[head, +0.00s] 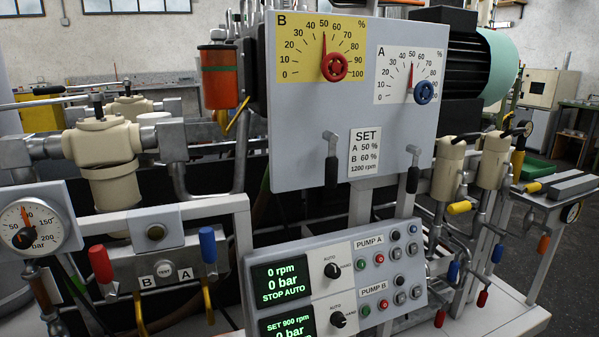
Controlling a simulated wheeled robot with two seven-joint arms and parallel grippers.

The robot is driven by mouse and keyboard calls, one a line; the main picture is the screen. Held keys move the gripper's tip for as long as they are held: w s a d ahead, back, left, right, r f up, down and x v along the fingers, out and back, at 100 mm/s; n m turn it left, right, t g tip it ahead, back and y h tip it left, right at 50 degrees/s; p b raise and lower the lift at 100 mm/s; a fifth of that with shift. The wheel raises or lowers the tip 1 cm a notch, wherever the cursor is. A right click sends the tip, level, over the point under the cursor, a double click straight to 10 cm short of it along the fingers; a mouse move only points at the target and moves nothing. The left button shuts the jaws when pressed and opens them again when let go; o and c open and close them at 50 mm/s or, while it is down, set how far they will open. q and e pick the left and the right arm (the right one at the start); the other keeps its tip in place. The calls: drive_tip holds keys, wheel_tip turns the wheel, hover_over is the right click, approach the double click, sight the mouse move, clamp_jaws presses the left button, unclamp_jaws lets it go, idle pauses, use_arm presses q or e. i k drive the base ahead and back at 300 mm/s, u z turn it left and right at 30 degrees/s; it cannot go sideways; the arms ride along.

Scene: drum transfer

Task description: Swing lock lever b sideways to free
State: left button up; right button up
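Two lock levers hang from the lower edge of the grey dial panel (300,110). The left lever (331,168), below the yellow B dial (296,48), has a grey pivot and a black grip pointing straight down. The right lever (412,178), below the white A dial (388,88), also hangs down. The levers have no labels that I can read; the left one sits on the B side. The B dial's red knob (334,67) and pointer stand near 50. The A dial's blue knob (424,92) has its pointer near 50. Neither gripper is in view.
A SET card (365,152) sits between the levers. A pump control box (335,280) stands below. At the left are a pressure gauge (33,227) and a block with red (101,263) and blue (208,244) handles. Pipes and cream valves (448,168) stand at the right.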

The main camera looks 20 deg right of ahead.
sight(331, 162)
drive_tip(key=z, duration=0.65)
drive_tip(key=i, duration=0.2)
drive_tip(key=z, duration=1.1)
drive_tip(key=i, duration=0.5)
drive_tip(key=u, duration=0.8)
